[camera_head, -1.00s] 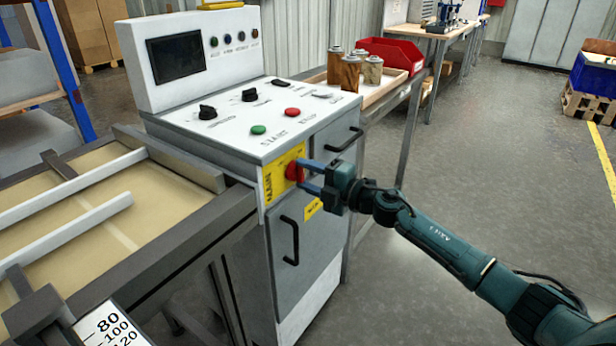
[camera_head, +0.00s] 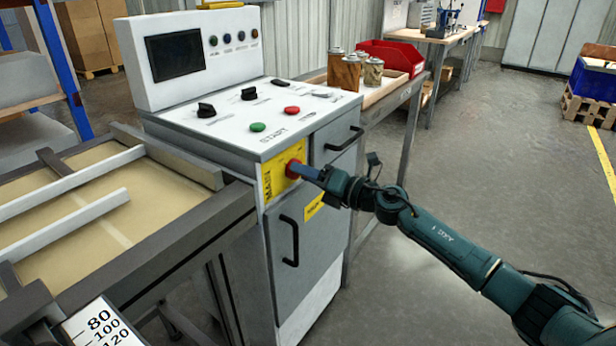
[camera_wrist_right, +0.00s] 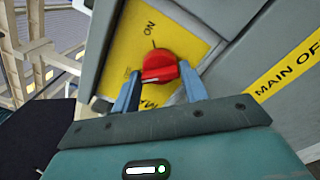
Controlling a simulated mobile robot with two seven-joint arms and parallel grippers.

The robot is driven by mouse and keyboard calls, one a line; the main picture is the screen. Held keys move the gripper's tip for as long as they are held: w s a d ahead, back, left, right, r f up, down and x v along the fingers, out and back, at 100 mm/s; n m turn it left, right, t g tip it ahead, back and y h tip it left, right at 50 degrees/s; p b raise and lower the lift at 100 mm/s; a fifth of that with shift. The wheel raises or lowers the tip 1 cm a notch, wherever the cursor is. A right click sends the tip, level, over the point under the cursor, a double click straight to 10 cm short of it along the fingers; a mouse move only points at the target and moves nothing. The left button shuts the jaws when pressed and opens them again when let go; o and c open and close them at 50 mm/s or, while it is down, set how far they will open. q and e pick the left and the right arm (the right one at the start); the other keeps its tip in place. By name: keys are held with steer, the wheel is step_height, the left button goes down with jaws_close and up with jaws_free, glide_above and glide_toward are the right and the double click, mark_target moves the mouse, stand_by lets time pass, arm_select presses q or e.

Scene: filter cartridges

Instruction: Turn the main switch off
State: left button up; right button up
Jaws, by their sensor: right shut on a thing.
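The main switch (camera_head: 294,169) is a red rotary knob on a yellow plate (camera_head: 274,182) on the front of the grey-white machine cabinet. In the right wrist view the red knob (camera_wrist_right: 159,67) sits between the two blue fingers, with "ON" lettering above it on the plate. My right gripper (camera_head: 306,172) is shut on the knob, its fingers on either side of it. In the head view the gripper is rolled so that one finger largely hides the other. My left gripper is not in view.
The cabinet top carries a green button (camera_head: 258,127), a red button (camera_head: 292,110) and black knobs. A black door handle (camera_head: 290,241) lies below the switch. A conveyor frame (camera_head: 190,232) stands left.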

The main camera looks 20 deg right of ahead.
steer(key=shift+n, duration=0.3)
steer(key=o, duration=1)
steer(key=shift+b+v, duration=0.55)
steer(key=shift+v, duration=6.1)
